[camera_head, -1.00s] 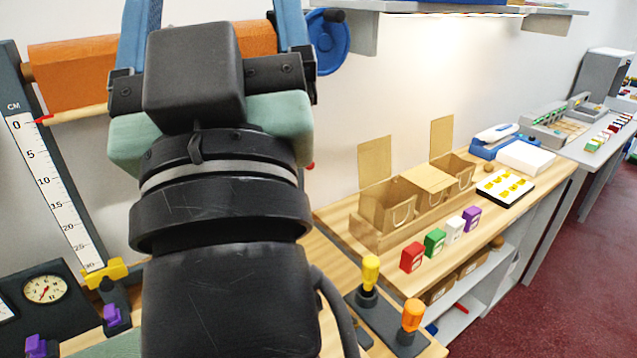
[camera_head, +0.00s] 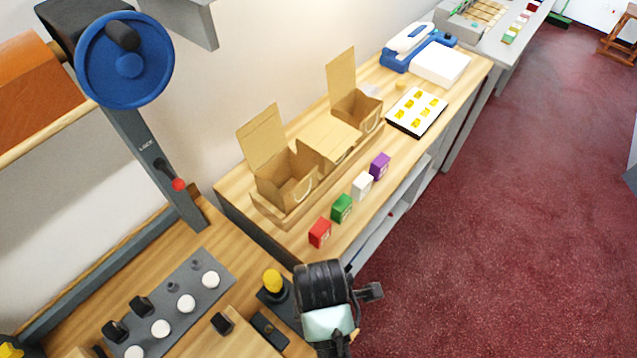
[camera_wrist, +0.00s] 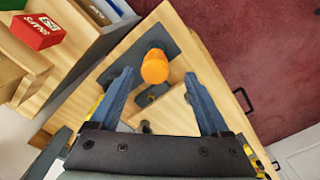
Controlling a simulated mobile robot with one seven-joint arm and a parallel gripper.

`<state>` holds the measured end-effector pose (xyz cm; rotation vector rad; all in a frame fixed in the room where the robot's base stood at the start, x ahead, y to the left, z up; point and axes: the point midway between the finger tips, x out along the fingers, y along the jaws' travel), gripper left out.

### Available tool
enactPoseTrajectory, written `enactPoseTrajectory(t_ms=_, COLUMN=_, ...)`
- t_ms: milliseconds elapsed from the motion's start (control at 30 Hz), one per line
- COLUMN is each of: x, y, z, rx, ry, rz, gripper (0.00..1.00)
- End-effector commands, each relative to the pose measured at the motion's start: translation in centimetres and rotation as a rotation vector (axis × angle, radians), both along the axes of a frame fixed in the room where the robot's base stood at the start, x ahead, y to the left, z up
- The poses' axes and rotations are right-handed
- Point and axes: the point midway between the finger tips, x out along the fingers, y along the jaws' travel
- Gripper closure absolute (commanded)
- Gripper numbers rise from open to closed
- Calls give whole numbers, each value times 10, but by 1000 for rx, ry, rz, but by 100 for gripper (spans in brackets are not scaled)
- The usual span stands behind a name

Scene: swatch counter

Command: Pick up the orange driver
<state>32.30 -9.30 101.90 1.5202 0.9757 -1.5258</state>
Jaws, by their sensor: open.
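The orange driver (camera_wrist: 155,66) shows its rounded handle end in the wrist view, upright over a dark grey holder (camera_wrist: 178,42). My gripper (camera_wrist: 158,76) is open, with one blue-grey finger on each side of the handle in the picture. The handle appears beyond the fingertips, and I see no contact; the exact gap in depth is unclear. In the head view my wrist covers the place of the orange driver, and my fingertips are hidden. The yellow driver (camera_head: 272,281) stands in the same dark holder, left of my wrist.
Red (camera_head: 320,232), green (camera_head: 341,208), white (camera_head: 362,186) and purple (camera_head: 380,166) boxes line the counter's front edge, beside open cardboard boxes (camera_head: 285,180). A grey panel with white knobs (camera_head: 172,300) lies left of the holder. Open floor (camera_head: 480,240) is at right.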

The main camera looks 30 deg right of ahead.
Motion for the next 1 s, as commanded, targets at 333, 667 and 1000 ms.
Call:
enactPoseTrajectory(t_ms=333, x=1, y=0, z=-37, rx=-1, ry=-3, rz=-2, gripper=19)
enactPoseTrajectory(t_ms=667, x=6, y=-3, z=-72, rx=-1, ry=0, rz=-3, gripper=19)
enactPoseTrajectory(t_ms=1000, x=6, y=-2, z=-88, rx=-2, ry=-5, rz=-2, gripper=19)
